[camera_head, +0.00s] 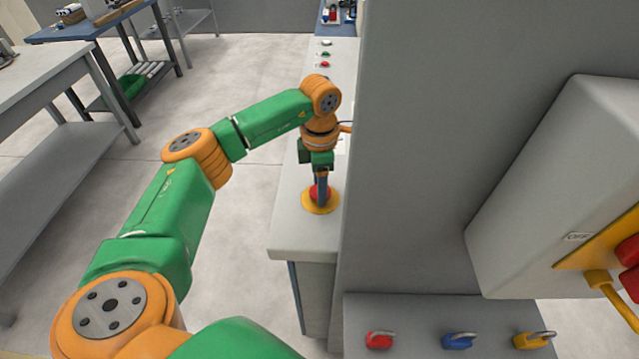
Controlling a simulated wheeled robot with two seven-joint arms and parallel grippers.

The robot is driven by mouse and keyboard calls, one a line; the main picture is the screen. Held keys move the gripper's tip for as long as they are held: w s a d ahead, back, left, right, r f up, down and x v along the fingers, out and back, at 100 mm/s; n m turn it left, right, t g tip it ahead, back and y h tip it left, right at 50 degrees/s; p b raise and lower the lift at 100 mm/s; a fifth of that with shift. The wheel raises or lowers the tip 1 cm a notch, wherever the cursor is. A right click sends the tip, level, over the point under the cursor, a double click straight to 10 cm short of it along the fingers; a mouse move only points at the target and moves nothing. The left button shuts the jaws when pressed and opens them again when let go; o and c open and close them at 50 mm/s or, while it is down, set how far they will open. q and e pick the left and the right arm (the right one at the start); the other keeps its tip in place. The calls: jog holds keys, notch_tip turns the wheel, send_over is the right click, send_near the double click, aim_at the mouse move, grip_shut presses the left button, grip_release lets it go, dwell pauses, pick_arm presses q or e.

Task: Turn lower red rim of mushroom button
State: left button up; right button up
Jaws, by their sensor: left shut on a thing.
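The mushroom button has a red rim (313,193) on a round yellow base (308,206), which sits on the grey counter top. My left gripper (320,198) comes down from above with its dark fingers around the red part, shut on it. The fingers hide much of the button. My green and orange left arm reaches in from the bottom left to it. My right gripper is not in view.
A tall grey panel (430,150) stands right beside the button. Red (379,341), blue (458,341) and yellow (531,341) padlocks lie on a ledge at the bottom right. A grey box with a yellow plate (590,243) is at right. Small buttons (325,54) sit farther along the counter.

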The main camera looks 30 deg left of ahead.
pick_arm(q)
jog(key=o, duration=1.4)
notch_tip(320, 180, up, 7)
jog(key=shift+w+f+b, duration=0.1)
jog(key=shift+f+b, duration=0.1)
jog(key=shift+b, duration=0.45)
jog(key=shift+d+r, duration=0.1)
jog(key=shift+r, duration=0.1)
